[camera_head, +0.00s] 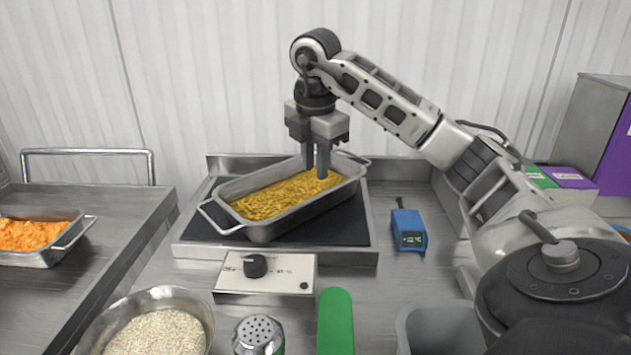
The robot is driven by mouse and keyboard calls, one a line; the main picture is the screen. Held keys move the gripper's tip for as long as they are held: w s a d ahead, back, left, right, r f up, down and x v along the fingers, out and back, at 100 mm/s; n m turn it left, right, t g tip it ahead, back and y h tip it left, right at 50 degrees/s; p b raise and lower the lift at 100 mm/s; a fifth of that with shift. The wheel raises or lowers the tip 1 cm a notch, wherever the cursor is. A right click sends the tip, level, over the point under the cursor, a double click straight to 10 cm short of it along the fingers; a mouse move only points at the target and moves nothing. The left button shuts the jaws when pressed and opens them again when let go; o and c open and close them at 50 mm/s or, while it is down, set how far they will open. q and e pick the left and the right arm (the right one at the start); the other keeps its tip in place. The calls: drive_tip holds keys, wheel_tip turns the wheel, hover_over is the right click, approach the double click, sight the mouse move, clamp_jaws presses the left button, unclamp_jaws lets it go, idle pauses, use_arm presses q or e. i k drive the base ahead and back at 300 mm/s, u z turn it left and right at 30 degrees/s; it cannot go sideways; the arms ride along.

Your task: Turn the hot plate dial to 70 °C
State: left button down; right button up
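The hot plate (190,237) stands on the steel counter, with a metal pan (262,232) of yellow food on its dark top. Its pale control panel (235,286) faces me at the front, with a black round dial (255,265) left of its middle. The panel's markings are too small to read, so I cannot tell the dial's setting. My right gripper (316,174) points down over the pan's right half, behind the dial and apart from it. A narrow gap shows between its fingers, with nothing held. My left gripper is not in view.
A blue device with a lit display (409,230) stands right of the hot plate. In front are a bowl of rice (160,333), a perforated-top shaker (259,335), a green object (335,320) and a grey bin (438,328). A pan of orange food (68,243) is at left.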

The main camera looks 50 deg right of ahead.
sight(254, 266)
drive_tip(key=k, duration=2)
